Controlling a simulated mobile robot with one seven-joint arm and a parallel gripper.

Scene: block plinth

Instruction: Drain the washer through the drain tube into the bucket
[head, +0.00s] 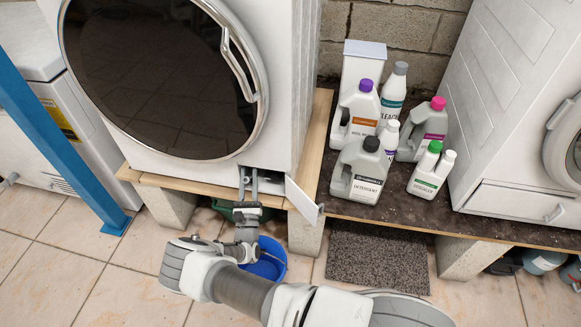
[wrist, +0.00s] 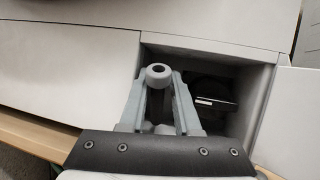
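The washer (head: 215,165) with a dark round door stands on a wood-edged plinth. Its low service compartment is open, with the white flap (head: 303,199) swung out to the right; the flap also shows in the wrist view (wrist: 297,110). The grey drain tube (wrist: 158,71), with a dark round opening, lies between the fingers of my gripper (wrist: 160,85) at the compartment's left part. The fingers stand apart on either side of it; I cannot tell whether they press on it. In the head view my gripper (head: 248,176) reaches into the compartment. The blue bucket (head: 268,268) stands on the floor below, partly hidden by my arm.
A dark part (wrist: 213,98) sits deeper in the compartment. Detergent bottles (head: 362,172) stand on the plinth to the right, before another white machine (head: 530,90). A blue post (head: 60,150) stands at left. A grey mat (head: 378,258) lies on the tiled floor.

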